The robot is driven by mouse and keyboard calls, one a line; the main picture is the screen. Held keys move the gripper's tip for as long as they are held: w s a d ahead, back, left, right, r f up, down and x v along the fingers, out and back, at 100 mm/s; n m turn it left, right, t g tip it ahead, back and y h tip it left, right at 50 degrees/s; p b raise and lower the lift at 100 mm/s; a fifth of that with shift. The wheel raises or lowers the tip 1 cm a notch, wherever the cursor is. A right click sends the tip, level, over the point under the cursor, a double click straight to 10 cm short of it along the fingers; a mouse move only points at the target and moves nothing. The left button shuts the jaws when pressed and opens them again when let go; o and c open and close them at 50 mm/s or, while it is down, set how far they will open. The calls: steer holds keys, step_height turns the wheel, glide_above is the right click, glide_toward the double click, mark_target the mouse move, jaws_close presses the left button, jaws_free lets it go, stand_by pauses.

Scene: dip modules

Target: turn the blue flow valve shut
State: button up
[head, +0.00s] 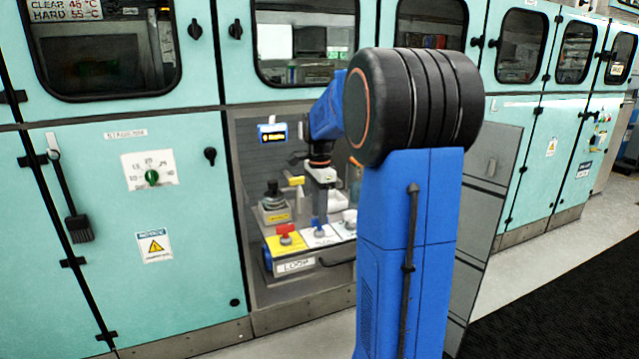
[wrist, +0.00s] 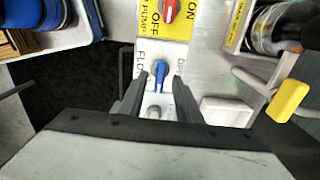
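The blue flow valve (wrist: 161,72) is a small lever on a white plate lettered "FLO…" at its left. In the wrist view its lever lies roughly up and down the picture. My gripper (wrist: 159,84) is open, one finger on each side of the valve, with gaps visible between fingers and lever.
A red pump switch (wrist: 170,11) on a yellow ON/OFF plate sits beside the flow plate. A yellow-tipped lever (wrist: 288,100) stands at the right of the wrist view, and a dark round container (wrist: 275,28) above it. Teal cabinet walls surround the bay.

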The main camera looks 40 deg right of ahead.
step_height(320, 180, up, 16)
stand_by(0.5)
stand_by(0.4)
steer(key=s+a+f+n+t, duration=0.1)
steer(key=s+a+f+n, duration=0.2)
steer(key=s+a+n, duration=0.4)
steer(key=s+a+f+n+t, duration=0.1)
steer(key=s+a+f+n, duration=0.15)
steer(key=s+a, duration=0.45)
steer(key=s+a+f+n+t, duration=0.2)
steer(key=s+a+f+n, duration=0.9)
steer(key=s+f+n, duration=0.1)
steer(key=shift+s+a+f+t, duration=0.2)
steer(key=shift+s+f+t, duration=0.2)
steer(key=shift+f, duration=0.3)
